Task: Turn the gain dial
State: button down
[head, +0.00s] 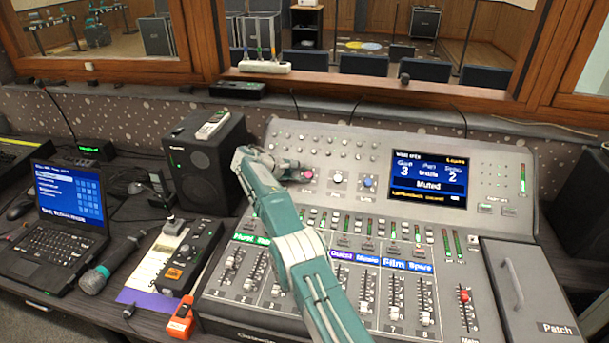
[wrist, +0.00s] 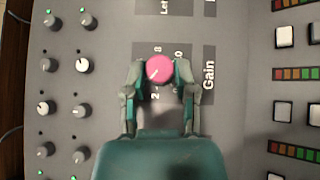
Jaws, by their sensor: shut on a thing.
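The gain dial (wrist: 159,69) is a round pink knob with a white pointer mark. In the wrist view it sits beside the printed word Gain, with numbers around it. My gripper (wrist: 159,75) has a finger on each side of the dial and is shut on it. In the head view my teal arm reaches over the mixing console (head: 500,170) from the bottom.
Two larger knobs, one white (head: 337,178) and one blue (head: 369,181), stand right of the gain dial. Rows of small knobs (wrist: 83,65) lie close by. A black speaker (head: 208,160) stands left of the console. Faders (head: 397,300) fill the console's front.

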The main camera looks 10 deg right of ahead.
jog(key=shift+f, duration=0.1)
jog(key=shift+c, duration=2)
grip_release()
jog(key=shift+n+t+h, duration=0.3)
jog(key=shift+n+t, duration=0.3)
jog(key=shift+n, duration=0.1)
